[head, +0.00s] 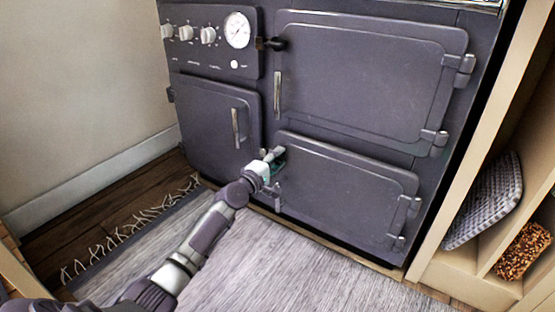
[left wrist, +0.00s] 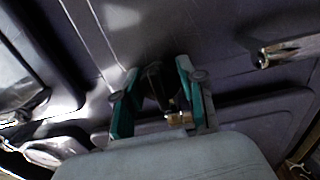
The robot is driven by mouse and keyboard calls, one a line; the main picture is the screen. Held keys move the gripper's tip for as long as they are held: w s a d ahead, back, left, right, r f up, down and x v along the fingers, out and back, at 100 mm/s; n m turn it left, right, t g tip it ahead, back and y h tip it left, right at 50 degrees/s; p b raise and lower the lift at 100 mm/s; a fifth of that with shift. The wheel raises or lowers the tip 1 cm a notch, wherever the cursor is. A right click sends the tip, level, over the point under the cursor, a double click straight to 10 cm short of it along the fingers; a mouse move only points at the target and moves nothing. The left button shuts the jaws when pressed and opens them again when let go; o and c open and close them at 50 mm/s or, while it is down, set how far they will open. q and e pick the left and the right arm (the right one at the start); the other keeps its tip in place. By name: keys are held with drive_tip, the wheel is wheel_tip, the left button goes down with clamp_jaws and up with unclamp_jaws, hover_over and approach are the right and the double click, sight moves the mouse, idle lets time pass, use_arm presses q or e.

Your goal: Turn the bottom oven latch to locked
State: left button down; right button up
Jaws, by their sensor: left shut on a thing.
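The bottom oven door (head: 345,190) is closed, low on the dark stove front. My left gripper (head: 272,158) is at the upper left corner of this door, where it covers the bottom latch in the head view. In the left wrist view, my left gripper (left wrist: 157,95) has its two teal-padded fingers on either side of the dark bottom latch (left wrist: 153,80), with a small brass-coloured part below. The gripper is shut on the latch. The latch's exact angle cannot be told. My right gripper is not in view.
The upper oven door (head: 365,75) is closed, with a black-knobbed latch (head: 272,43) at its upper left. A smaller left door (head: 212,125) has a vertical handle. A grey rug (head: 270,265) covers the floor in front. Wooden shelves (head: 465,265) stand at the right.

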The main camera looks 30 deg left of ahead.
use_arm(q)
drive_tip(key=c, duration=0.7)
unclamp_jaws()
drive_tip(key=shift+o, duration=0.2)
drive_tip(key=s+a, duration=0.1)
drive_tip(key=s, duration=1.1)
